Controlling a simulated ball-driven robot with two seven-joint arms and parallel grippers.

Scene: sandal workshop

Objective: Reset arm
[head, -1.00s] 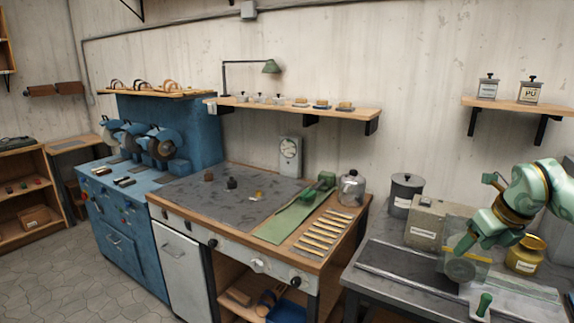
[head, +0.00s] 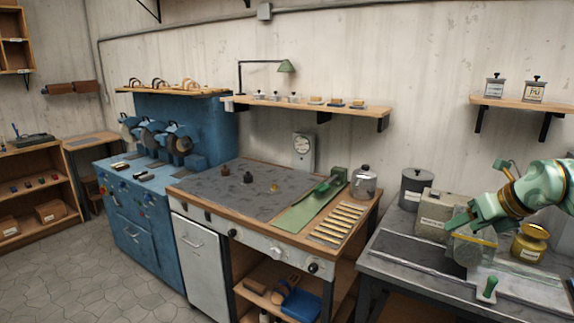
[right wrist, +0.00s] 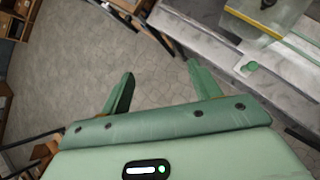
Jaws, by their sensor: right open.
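My right gripper (head: 462,221) comes in from the right in the head view, over the back of the grey bench (head: 396,267) and close to a clear box-like guard (head: 474,246). In the right wrist view, the fingers of my right gripper (right wrist: 163,95) stand wide apart with nothing between them. Bare floor shows beyond the fingers there. My left gripper is in no frame.
A beige box (head: 433,212), a dark lidded pot (head: 416,187) and a yellow jar (head: 530,243) stand near the arm. A green-handled tool (head: 488,288) is at the bench front.

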